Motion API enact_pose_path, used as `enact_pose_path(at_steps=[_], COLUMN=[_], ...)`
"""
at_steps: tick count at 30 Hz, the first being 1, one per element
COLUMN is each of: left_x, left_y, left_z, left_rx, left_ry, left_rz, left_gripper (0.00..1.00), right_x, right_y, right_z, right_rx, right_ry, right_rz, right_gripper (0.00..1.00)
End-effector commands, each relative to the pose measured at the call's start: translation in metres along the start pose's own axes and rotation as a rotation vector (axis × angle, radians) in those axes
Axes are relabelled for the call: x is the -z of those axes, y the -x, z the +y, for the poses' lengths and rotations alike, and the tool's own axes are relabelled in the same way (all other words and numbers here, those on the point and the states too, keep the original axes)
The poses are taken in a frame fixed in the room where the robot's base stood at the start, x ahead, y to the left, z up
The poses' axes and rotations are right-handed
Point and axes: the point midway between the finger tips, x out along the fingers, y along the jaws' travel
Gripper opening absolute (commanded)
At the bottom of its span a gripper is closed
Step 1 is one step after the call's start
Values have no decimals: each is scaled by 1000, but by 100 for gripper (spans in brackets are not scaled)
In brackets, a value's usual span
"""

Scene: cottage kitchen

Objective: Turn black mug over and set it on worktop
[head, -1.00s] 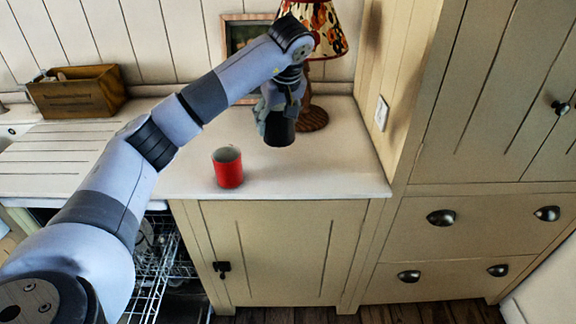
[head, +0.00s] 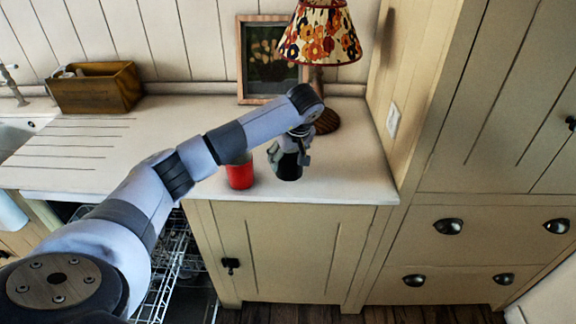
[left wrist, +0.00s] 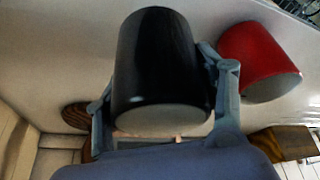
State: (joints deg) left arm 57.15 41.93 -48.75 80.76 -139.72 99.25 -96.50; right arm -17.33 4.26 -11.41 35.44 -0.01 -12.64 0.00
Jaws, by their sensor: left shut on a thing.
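The black mug (head: 288,172) is at the worktop's front part, just right of the red mug, and looks roughly vertical. My left gripper (head: 291,147) is shut on it from above. In the left wrist view the black mug (left wrist: 160,55) sits between the two fingers (left wrist: 163,112), with a greyish round end facing the camera. I cannot tell whether that end is its mouth or its base. The mug is at or very close to the worktop (head: 345,180); contact is not clear. My right gripper is not in view.
A red mug (head: 240,174) stands close to the left of the black one, partly under my arm. A lamp (head: 320,35) and a framed picture (head: 268,62) stand behind. A wooden box (head: 97,88) is at the back left. The worktop is clear to the right.

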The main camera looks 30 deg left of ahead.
Motion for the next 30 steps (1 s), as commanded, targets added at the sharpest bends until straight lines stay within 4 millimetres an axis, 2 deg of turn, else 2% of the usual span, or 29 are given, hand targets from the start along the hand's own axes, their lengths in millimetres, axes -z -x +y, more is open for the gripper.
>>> enact_pose_path(at_steps=[10, 20, 21, 30], left_x=[-16, -17, -18, -18], left_y=[-38, -42, -42, -42], left_z=[-1, -1, -1, -1], left_rx=[2, -1, 0, 1], left_ry=[0, 0, -1, -1], left_rz=[-1, 2, 0, 0], left_gripper=[25, 25, 65, 84], right_x=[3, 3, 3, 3], right_y=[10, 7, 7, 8], right_z=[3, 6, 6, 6], right_rx=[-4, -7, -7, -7], right_ry=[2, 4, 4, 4], right_rz=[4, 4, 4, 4], right_gripper=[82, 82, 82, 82])
